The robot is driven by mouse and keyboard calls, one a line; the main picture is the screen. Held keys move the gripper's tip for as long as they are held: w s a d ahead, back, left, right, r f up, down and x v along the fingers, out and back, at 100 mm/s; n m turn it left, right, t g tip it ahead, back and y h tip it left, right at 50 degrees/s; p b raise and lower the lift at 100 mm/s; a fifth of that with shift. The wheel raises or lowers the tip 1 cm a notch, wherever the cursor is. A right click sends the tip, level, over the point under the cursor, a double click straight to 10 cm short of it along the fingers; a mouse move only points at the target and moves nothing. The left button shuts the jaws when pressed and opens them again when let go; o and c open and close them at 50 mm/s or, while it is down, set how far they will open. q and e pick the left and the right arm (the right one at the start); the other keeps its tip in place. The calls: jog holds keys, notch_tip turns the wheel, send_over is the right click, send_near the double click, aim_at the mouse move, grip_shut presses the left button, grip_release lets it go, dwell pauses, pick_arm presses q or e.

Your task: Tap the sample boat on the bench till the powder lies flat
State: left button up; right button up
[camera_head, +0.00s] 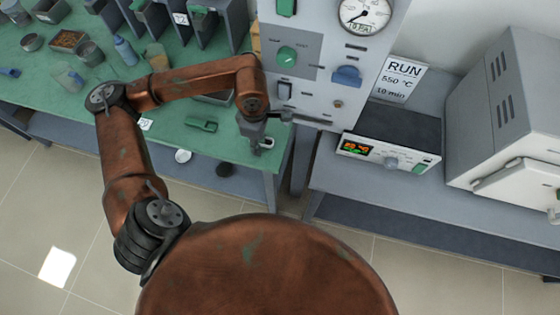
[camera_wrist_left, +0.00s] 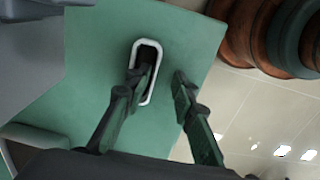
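The sample boat (camera_wrist_left: 158,60) is a narrow white-rimmed vessel with a dark inside, on the green bench top (camera_wrist_left: 95,85) in the left wrist view. In the head view a small pale bit of it (camera_head: 268,143) shows by my gripper at the bench's right end. My left gripper (camera_wrist_left: 158,84) is open, pointing down at the boat. Its left finger overlaps the boat's opening; its right finger stands outside the right wall with a gap. I cannot tell finger height or whether anything touches. The powder's surface cannot be made out. My right gripper is not in view.
A grey control panel with a gauge (camera_head: 364,14) stands close right of my gripper. Further right are a controller (camera_head: 390,150), a RUN card (camera_head: 400,78) and a furnace (camera_head: 505,110). A green object (camera_head: 201,124) lies left; containers crowd the bench's far left.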

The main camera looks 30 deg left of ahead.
pick_arm(q)
notch_tip(320, 180, up, 12)
dwell(0.6)
